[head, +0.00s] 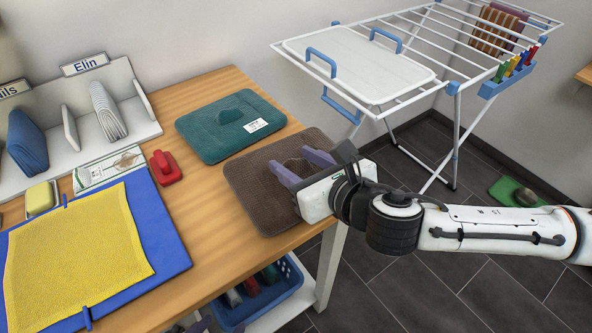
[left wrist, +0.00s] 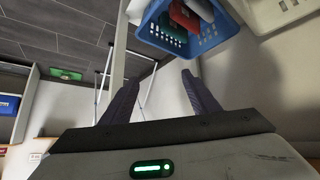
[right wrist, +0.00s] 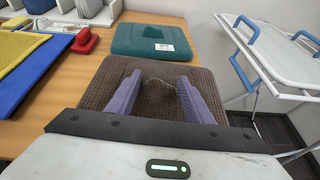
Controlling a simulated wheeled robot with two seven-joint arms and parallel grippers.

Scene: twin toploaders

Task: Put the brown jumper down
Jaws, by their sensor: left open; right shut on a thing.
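The brown jumper (head: 260,208) is a flat, folded, knitted piece with a raised grip in its middle. It is level at the table's right corner, beside the teal piece, and also shows in the right wrist view (right wrist: 88,98). I cannot tell whether it touches the wood. My right gripper (head: 293,164) is shut on its raised grip, which the fingers partly hide; the fingers show in the right wrist view (right wrist: 160,84). My left gripper (left wrist: 157,78) is open and empty, low near the blue basket; only purple fingertips show at the head view's bottom edge.
A teal folded piece (head: 215,140) with a white label lies behind the jumper. A red brush-like block (head: 166,168), a yellow cloth (head: 80,250) on a blue board (head: 165,235) and a shelf are left. A blue basket (head: 262,300) sits below; a drying rack (head: 440,85) stands right.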

